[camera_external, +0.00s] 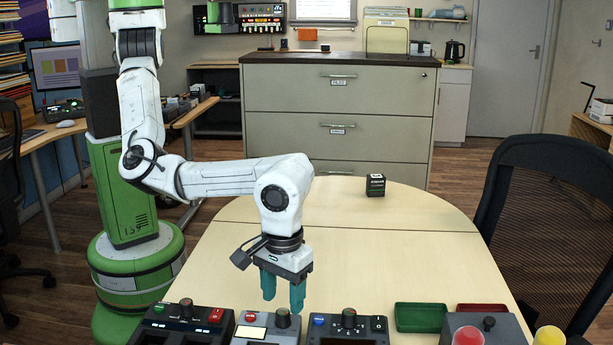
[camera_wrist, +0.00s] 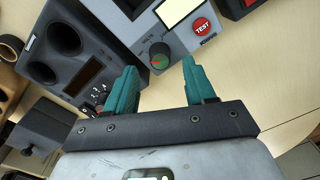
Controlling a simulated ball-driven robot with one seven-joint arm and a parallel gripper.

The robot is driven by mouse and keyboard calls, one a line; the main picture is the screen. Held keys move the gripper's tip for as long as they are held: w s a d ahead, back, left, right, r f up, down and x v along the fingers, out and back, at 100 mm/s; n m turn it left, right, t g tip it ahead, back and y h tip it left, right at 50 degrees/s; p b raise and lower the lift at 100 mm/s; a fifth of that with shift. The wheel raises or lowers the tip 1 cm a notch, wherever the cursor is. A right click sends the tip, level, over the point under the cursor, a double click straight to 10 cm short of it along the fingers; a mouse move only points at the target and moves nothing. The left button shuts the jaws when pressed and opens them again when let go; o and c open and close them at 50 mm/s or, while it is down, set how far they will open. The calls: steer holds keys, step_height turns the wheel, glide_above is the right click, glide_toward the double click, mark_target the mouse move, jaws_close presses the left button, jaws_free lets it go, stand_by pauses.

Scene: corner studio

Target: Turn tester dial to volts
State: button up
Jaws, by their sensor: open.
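The tester (camera_external: 251,331) is a pale grey box at the table's front edge, with a small screen, a red button and a dark dial (camera_external: 282,318). In the wrist view, the tester (camera_wrist: 190,40) shows a lit screen and a red TEST button (camera_wrist: 202,25). My gripper (camera_external: 283,300) points down above the dial. Its teal fingers are open and empty; in the wrist view the dial appears between the fingertips (camera_wrist: 160,68), apparently still beyond them.
Dark control boxes stand close on both sides of the tester, left (camera_external: 182,325) and right (camera_external: 349,328). A green tray (camera_external: 420,317), a red tray (camera_external: 482,308) and a grey button box (camera_external: 500,328) are farther right. A small black box (camera_external: 375,185) sits at the back; mid-table is clear.

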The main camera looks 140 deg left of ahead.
mark_target(283, 312)
steer(key=shift+f, duration=2)
jaws_close()
steer(key=shift+s+m+p, duration=0.1)
steer(key=shift+m+p, duration=0.2)
steer(key=m+p, duration=0.2)
steer(key=m, duration=0.1)
steer(key=shift+r+m, duration=0.15)
steer(key=shift+m, duration=0.15)
steer(key=m+p, duration=0.2)
steer(key=m, duration=0.3)
steer(key=shift+m+p, duration=0.4)
